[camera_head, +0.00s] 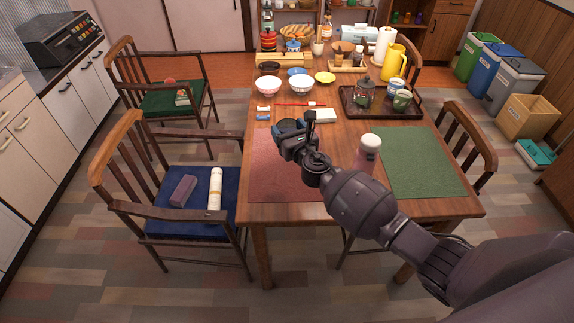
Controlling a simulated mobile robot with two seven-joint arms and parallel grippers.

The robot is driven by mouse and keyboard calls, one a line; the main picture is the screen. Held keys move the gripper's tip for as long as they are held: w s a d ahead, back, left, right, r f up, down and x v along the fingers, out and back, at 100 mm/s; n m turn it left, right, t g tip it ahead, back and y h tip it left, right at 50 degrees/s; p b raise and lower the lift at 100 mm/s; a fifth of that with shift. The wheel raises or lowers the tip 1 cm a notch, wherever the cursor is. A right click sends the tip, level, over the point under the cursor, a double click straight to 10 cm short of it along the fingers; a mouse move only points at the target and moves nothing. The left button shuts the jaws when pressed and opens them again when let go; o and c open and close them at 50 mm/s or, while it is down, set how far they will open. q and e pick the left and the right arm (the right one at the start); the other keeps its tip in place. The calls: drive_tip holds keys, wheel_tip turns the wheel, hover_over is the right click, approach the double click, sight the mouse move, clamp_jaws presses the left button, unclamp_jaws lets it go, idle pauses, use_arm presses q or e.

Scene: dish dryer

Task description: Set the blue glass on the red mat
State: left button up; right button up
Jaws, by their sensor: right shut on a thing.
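The red mat (285,178) lies on the near left part of the wooden table. My right gripper (293,128) is over the mat's far left part, shut on a dark blue thing (279,128) that looks like the blue glass. The gripper hides much of it, and I cannot tell whether its base touches the mat. My right arm crosses the mat's right side from the lower right. My left gripper is not in view.
A white-topped pinkish container (368,150) stands between the red mat and the green mat (425,165). A tray (412,107) holds a jar and cups.

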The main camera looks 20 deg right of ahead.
wheel_tip(320, 180, down, 6)
drive_tip(key=b, duration=0.2)
drive_tip(key=shift+b, duration=0.4)
wheel_tip(320, 180, down, 2)
drive_tip(key=shift+b, duration=0.7)
drive_tip(key=shift+f+b, duration=0.25)
drive_tip(key=shift+b, duration=0.1)
wheel_tip(320, 180, down, 4)
drive_tip(key=b, duration=0.2)
drive_tip(key=shift+f+b, duration=0.15)
drive_tip(key=shift+b, duration=0.15)
drive_tip(key=shift+f, duration=0.15)
drive_tip(key=shift+r, duration=0.3)
drive_tip(key=shift+f, duration=0.25)
drive_tip(key=o, duration=1)
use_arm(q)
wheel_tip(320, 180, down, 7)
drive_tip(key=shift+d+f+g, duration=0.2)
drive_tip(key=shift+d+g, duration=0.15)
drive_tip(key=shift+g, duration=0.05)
